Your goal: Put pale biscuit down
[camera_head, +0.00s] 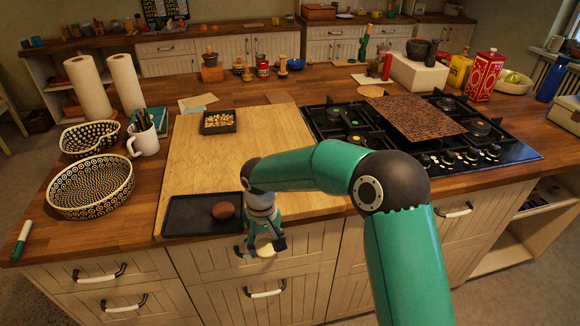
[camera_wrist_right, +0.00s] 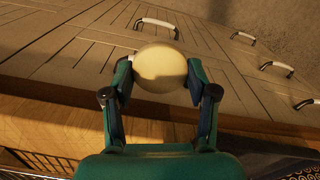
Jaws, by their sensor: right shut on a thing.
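My right gripper (camera_head: 265,246) is shut on the pale biscuit (camera_head: 264,252), which is round and cream-coloured. It hangs in front of the drawer fronts, just beyond the front edge of the counter. In the right wrist view the pale biscuit (camera_wrist_right: 160,68) sits between the two fingers of the right gripper (camera_wrist_right: 160,78). A black tray (camera_head: 190,222) lies to the left of the gripper on the front of the wooden board. A dark brown biscuit (camera_head: 223,210) lies in its right part. My left gripper is not in view.
The light wooden board (camera_head: 225,160) is largely bare, with a small dark dish of pale pieces (camera_head: 218,122) at its back. A gas hob (camera_head: 330,125) is on the right.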

